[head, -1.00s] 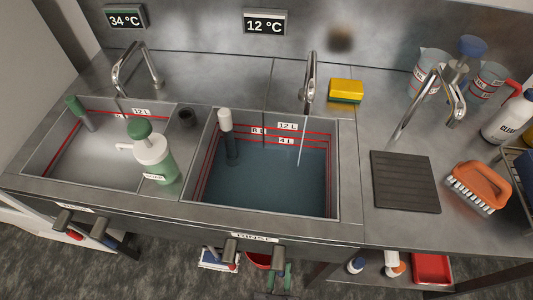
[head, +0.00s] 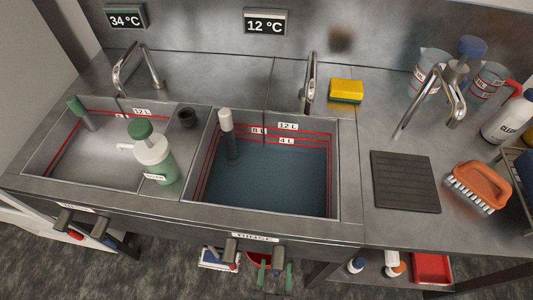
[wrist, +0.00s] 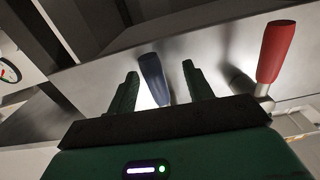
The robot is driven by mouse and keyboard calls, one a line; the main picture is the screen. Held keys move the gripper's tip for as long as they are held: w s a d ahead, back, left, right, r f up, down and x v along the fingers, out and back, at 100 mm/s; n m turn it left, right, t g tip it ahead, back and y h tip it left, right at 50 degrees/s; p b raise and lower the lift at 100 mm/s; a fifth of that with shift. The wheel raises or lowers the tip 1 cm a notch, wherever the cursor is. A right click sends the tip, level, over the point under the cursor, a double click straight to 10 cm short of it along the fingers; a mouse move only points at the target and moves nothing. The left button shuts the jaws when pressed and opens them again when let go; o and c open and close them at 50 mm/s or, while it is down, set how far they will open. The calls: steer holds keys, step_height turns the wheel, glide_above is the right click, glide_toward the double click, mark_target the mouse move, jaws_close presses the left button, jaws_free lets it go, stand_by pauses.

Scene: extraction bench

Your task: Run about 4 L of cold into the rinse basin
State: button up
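The rinse basin (head: 350,180) is the right basin in the head view and holds bluish water (head: 265,185). The water's back edge lies near the lowest red line, labelled 4 L (head: 286,141); its exact level is hard to tell. The tap (head: 309,85) over it shows no stream. A white-topped standpipe (head: 227,133) stands in the basin. My gripper (head: 275,277) is below the bench front. In the wrist view its green fingers (wrist: 158,82) are open either side of a blue handle (wrist: 153,78), with gaps visible. A red handle (wrist: 276,52) is to the right.
The left basin (head: 35,165) has its own tap (head: 135,70). A green-and-white bottle (head: 152,155) stands between the basins. Displays read 34 °C (head: 125,17) and 12 °C (head: 264,24). A sponge (head: 346,91), dark mat (head: 404,182) and orange brush (head: 480,184) lie right.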

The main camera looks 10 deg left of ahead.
steer(key=shift+s, duration=0.1)
steer(key=s+p, duration=0.1)
steer(key=s, duration=0.6)
steer(key=shift+s+p, duration=0.4)
